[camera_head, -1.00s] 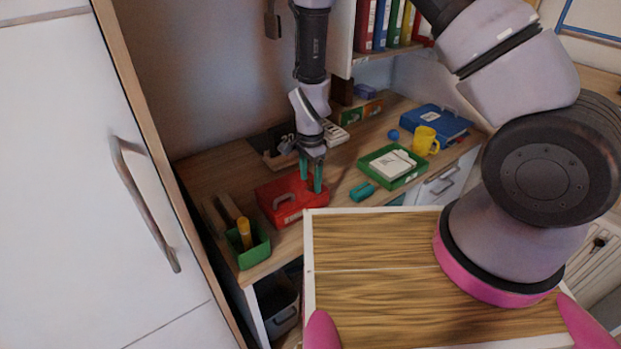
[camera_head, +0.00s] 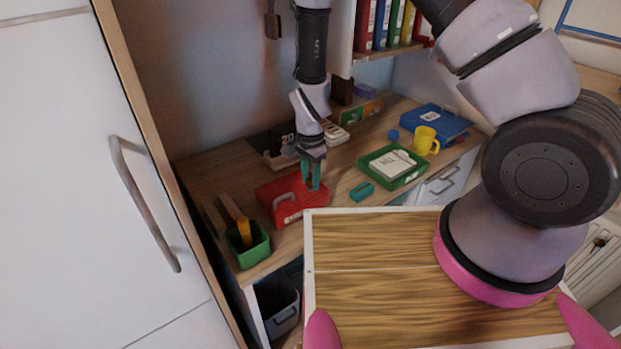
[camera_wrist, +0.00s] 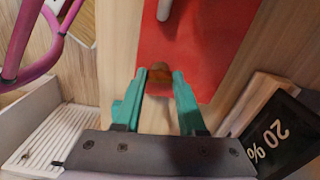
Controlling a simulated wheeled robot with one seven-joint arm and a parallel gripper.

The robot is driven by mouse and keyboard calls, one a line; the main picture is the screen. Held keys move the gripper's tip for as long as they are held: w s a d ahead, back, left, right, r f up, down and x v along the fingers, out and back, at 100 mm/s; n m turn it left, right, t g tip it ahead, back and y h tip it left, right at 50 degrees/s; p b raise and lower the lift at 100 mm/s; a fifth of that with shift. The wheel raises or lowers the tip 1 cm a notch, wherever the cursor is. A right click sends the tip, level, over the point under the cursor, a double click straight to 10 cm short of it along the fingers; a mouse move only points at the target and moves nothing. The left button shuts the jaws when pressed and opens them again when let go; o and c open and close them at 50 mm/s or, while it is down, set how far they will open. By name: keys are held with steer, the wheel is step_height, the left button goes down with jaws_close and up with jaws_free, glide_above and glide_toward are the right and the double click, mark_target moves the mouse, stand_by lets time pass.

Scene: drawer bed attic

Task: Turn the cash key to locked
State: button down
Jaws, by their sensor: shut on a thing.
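The red cash box (camera_head: 284,201) lies on the desk, with a grey handle on its top. In the wrist view its red lid (camera_wrist: 192,38) fills the upper middle. My gripper (camera_head: 311,184) reaches down from above over the right part of the box. In the wrist view its teal fingers (camera_wrist: 160,82) are close together on a small brownish key (camera_wrist: 159,72) at the box. The fingers hide much of the key, and I cannot read its turn angle or any lock marks.
A green pencil pot (camera_head: 254,248) stands left of the box. A teal stapler-like item (camera_head: 362,191), a green tray (camera_head: 372,167), a yellow mug (camera_head: 424,141) and a blue case (camera_head: 446,122) stand to the right. A dark "20%" sign (camera_wrist: 273,140) is near the gripper.

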steer(key=n, duration=1.2)
steer(key=shift+n, duration=2.2)
steer(key=shift+c, duration=2.4)
jaws_free()
